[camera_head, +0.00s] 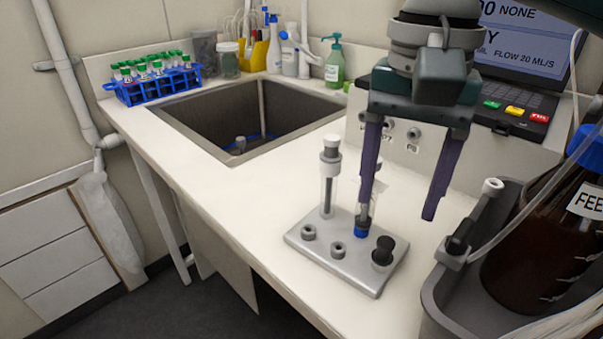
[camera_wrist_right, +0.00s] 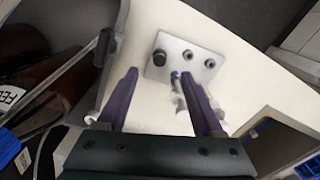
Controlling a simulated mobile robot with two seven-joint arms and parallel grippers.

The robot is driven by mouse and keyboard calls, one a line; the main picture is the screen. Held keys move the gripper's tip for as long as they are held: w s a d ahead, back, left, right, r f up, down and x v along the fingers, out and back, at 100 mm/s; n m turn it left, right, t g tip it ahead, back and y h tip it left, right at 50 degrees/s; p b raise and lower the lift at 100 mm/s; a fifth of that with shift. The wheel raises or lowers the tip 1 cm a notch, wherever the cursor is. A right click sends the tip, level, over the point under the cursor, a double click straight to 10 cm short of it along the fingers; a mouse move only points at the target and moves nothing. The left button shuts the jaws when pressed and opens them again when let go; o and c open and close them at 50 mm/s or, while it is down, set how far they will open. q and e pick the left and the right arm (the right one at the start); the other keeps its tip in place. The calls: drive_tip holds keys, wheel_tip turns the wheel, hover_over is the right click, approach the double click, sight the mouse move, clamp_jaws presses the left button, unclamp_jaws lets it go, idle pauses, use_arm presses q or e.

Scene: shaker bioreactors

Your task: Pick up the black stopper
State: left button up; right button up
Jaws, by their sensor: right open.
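The black stopper (camera_head: 384,246) sits upright at the front right corner of a small grey metal rack (camera_head: 330,267) on the counter. In the right wrist view the black stopper (camera_wrist_right: 160,57) shows just beyond and between the fingertips. My right gripper (camera_head: 398,209) points down with its two purple fingers spread and nothing between them. It hangs above and behind the stopper, apart from it. In the wrist view the gripper (camera_wrist_right: 159,74) is also open. My left gripper is not in view.
A clear tube with a white top (camera_head: 331,170) stands in the rack, and another tube with a blue bottom (camera_head: 361,230) is partly hidden by a finger. A grey tray with a brown bottle (camera_head: 530,250) stands at right. The sink (camera_head: 250,110) lies behind left.

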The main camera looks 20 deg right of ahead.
sight(387, 241)
wheel_tip(387, 241, down, 9)
drive_tip(key=shift+w+d+f+b, duration=0.1)
drive_tip(key=shift+d+f+b, duration=0.1)
drive_tip(key=shift+b, duration=0.45)
clamp_jaws()
idle(0.4)
